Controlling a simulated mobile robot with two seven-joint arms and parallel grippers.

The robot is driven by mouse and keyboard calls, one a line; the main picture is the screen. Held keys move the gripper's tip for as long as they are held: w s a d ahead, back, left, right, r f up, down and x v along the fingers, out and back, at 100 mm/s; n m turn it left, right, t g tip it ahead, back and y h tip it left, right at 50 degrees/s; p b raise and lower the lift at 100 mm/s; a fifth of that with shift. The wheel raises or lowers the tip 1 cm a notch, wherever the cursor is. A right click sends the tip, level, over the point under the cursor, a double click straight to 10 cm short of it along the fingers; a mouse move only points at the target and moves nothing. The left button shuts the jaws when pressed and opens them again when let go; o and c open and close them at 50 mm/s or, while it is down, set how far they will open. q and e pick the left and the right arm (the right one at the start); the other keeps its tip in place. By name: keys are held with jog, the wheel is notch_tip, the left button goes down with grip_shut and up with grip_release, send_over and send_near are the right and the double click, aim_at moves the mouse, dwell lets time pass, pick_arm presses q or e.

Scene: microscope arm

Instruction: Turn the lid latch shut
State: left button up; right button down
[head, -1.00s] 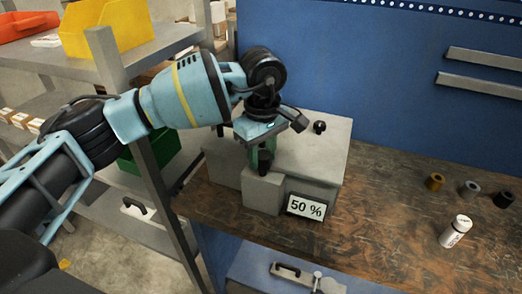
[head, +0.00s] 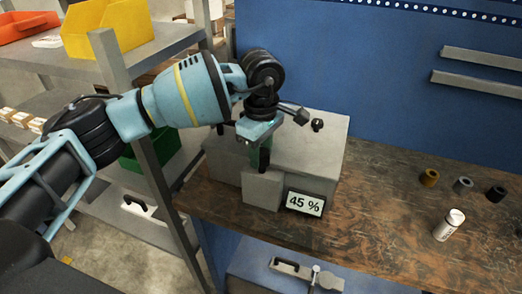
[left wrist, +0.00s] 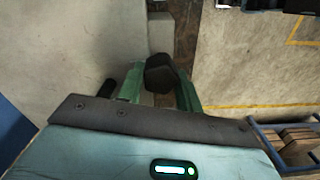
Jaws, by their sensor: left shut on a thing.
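A grey box-shaped unit (head: 318,150) stands on the brown workbench, with a lower block (head: 262,191) at its front. A small display (head: 305,203) on its front reads "45 %". My left gripper (head: 262,158) is over the front block, its green fingers pointing down. In the left wrist view the green fingers (left wrist: 160,85) are shut on a dark, blocky latch handle (left wrist: 160,72). The gripper hides most of the latch in the head view, so its exact angle cannot be told. My right gripper is not in view.
A small black knob (head: 317,125) is on top of the unit. A blue panel (head: 390,70) rises behind. The bench between unit and bottle is clear.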

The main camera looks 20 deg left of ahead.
aim_at(261, 151)
pick_arm(q)
jog(key=o, duration=1)
jog(key=shift+r, duration=0.1)
jog(key=shift+r, duration=3.85)
